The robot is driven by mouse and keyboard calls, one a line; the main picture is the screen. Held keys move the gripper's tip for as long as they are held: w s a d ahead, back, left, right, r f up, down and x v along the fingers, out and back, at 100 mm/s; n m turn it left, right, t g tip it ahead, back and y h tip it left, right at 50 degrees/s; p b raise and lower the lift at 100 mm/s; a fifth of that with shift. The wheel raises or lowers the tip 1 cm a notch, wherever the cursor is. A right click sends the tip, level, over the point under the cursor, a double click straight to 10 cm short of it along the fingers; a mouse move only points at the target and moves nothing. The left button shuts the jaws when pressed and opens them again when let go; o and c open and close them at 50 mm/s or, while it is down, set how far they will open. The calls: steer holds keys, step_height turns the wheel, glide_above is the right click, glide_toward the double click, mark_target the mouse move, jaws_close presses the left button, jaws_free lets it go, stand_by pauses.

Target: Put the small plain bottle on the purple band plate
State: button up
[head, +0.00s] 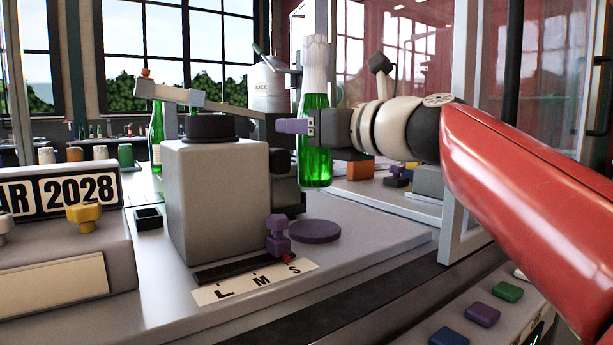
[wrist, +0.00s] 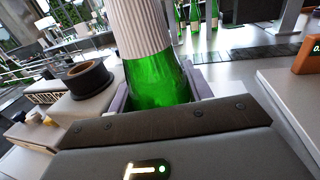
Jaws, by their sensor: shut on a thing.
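My gripper (head: 309,127) is shut on a green bottle (head: 316,160) with a white pleated foil top. The bottle hangs upright in the air, its base above the worktop. In the wrist view the bottle (wrist: 158,82) stands between the purple finger pads, its base hidden. The flat round purple plate (head: 314,231) lies bare on the grey worktop, below the bottle and nearer the camera. I cannot tell exactly how far the bottle is from it in depth.
A grey machine block (head: 218,200) with a black collar and a lever (head: 185,95) stands left of the plate. A purple knob (head: 277,235) on an L-M-S scale (head: 255,284) is close beside the plate. A glass panel frame (head: 462,150) stands at right.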

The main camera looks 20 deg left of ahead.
mark_target(307, 170)
step_height(307, 170, down, 7)
steer(key=shift+r+b, duration=0.15)
steer(key=shift+b, duration=1)
steer(key=o, duration=1)
steer(key=b+v, duration=0.1)
steer(key=v, duration=1.1)
